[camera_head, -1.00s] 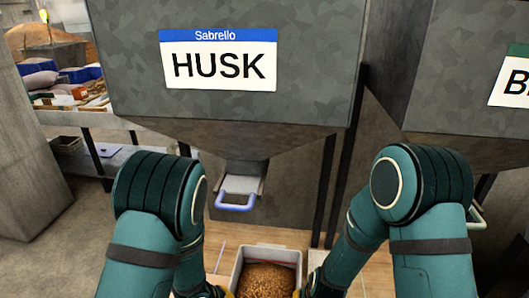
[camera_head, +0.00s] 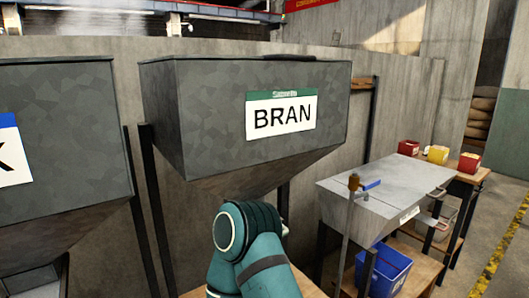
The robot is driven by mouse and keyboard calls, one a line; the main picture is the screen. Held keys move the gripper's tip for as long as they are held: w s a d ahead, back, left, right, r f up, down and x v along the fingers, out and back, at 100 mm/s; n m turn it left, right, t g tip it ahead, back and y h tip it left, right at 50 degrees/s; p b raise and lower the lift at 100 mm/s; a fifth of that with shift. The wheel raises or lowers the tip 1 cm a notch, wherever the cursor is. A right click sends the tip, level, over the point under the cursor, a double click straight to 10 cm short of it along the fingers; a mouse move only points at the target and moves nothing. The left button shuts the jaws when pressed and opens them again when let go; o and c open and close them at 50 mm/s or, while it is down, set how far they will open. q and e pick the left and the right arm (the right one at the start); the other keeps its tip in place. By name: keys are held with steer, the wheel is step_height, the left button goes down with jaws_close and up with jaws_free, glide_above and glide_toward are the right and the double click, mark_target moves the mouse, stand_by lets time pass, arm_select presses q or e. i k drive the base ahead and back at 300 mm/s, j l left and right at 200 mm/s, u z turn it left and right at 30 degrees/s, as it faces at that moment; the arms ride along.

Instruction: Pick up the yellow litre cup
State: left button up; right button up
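I cannot make out a yellow litre cup for certain. A small yellow container (camera_head: 436,154) stands on a wooden bench at the right, between two red ones; it is too small to tell whether it is a cup. Only the bent part of my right arm shows, at the bottom centre below the BRAN hopper. Its gripper is outside the picture. My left arm and gripper are also out of view.
The grey BRAN hopper (camera_head: 220,110) stands ahead, with part of another hopper (camera_head: 60,140) at the left. A grey sloped-top bin (camera_head: 375,190) with a tap stands right, above a blue crate (camera_head: 385,272). Red containers (camera_head: 409,147) (camera_head: 469,162) sit on the bench (camera_head: 475,178). Open floor lies far right.

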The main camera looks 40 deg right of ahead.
mark_target(438, 154)
steer(key=z, duration=2.65)
